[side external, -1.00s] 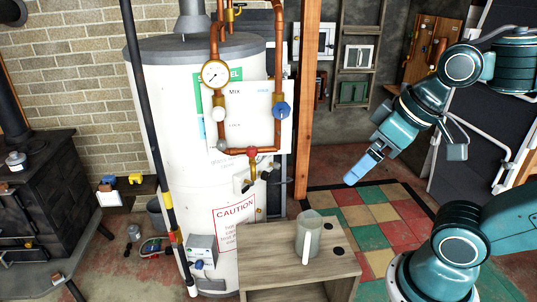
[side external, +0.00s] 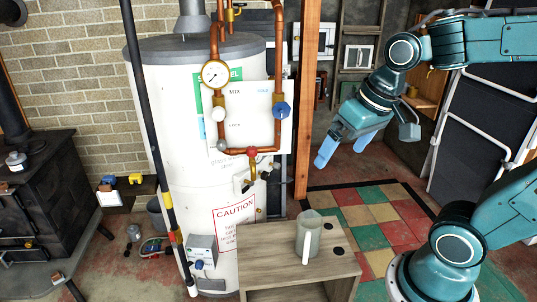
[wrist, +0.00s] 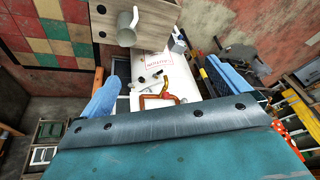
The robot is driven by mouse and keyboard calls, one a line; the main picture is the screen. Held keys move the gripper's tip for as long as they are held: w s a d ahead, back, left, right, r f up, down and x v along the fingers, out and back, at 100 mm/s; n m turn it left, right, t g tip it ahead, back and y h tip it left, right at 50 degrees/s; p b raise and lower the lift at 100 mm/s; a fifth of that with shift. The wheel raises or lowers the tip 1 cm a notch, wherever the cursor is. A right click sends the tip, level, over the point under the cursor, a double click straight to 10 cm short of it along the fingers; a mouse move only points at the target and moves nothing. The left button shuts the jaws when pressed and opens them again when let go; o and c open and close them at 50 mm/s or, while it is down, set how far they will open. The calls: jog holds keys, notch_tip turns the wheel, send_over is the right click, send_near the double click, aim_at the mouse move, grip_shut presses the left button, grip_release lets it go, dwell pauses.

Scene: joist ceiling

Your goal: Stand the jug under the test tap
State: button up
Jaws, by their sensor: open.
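The translucent grey jug (side external: 308,236) stands upright on the right part of a wooden bench (side external: 262,240). It also shows at the top of the wrist view (wrist: 126,30). What looks like the test tap (side external: 247,184), a small brass fitting, is at the lower end of the copper pipework on the white tank, left of and above the jug in the side view. My gripper (side external: 342,156) is open and empty, with its blue fingers spread, above and to the right of the jug and well apart from it.
Copper pipes (side external: 277,60) with a gauge and valves run down the tank (side external: 180,130). An orange-brown post (side external: 303,110) rises between the tank and my gripper. Dark round spots mark the bench top. A black stove (side external: 40,200) stands far left. Open checkered floor (side external: 375,220) lies right of the bench.

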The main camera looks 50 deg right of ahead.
jog(key=w+d+f+m+g, duration=0.2)
jog(key=w+d+f+m, duration=0.2)
jog(key=w, duration=0.2)
jog(key=m+g+y, duration=0.2)
jog(key=m+y, duration=0.3)
jog(key=m, duration=0.6)
send_over(311, 219)
jog(key=d, duration=0.5)
notch_tip(311, 219, down, 22)
jog(key=f, duration=0.1)
jog(key=shift+s+x, duration=0.15)
jog(key=shift+x, duration=1.9)
jog(key=shift+s+x, duration=0.1)
jog(key=shift+x, duration=1.95)
jog(key=shift+a+h, duration=0.2)
jog(key=shift+h, duration=0.1)
jog(key=shift+x, duration=2.6)
jog(key=shift+w+r, duration=0.1)
jog(key=shift+w, duration=0.1)
